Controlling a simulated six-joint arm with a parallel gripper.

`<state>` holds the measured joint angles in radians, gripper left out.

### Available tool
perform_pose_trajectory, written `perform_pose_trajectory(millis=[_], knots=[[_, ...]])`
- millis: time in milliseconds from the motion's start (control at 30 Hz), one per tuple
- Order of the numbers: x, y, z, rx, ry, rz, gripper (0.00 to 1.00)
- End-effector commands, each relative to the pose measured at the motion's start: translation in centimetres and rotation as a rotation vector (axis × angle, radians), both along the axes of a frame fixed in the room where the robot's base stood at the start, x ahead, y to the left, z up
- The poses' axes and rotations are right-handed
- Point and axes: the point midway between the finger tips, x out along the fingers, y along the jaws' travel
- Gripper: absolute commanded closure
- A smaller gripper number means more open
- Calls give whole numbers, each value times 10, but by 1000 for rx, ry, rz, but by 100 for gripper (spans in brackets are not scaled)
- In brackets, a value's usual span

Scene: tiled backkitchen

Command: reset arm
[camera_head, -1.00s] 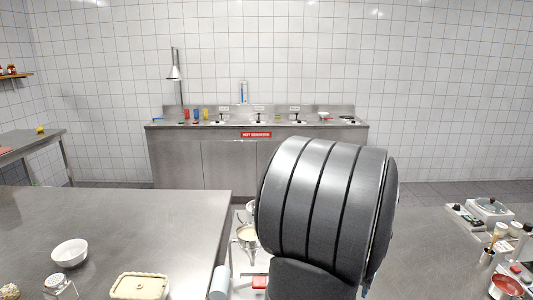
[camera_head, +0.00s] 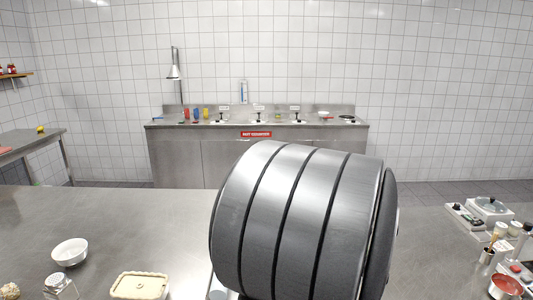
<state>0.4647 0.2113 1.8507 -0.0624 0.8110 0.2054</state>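A large dark grey ribbed link of my own arm fills the lower middle of the head view. My gripper is not in this view. The arm link hides the right part of the near left counter and the space between the two counters.
On the left steel counter (camera_head: 150,225) are a white bowl (camera_head: 69,252), a glass jar (camera_head: 58,286) and a cream rectangular dish (camera_head: 140,286). The right counter (camera_head: 430,250) holds a scale-like device (camera_head: 489,208) and a red-filled bowl (camera_head: 505,286). A steel sink unit (camera_head: 175,160) stands at the back.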

Motion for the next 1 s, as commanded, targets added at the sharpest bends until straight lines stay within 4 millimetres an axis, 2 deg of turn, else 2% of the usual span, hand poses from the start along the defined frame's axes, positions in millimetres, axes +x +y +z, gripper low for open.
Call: perform_pose_trajectory(millis=[100, 167, 200, 300, 833, 1000], knots=[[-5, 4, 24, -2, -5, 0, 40], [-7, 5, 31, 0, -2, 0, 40], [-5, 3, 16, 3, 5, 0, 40], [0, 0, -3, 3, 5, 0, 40], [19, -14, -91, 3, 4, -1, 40], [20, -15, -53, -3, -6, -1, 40]])
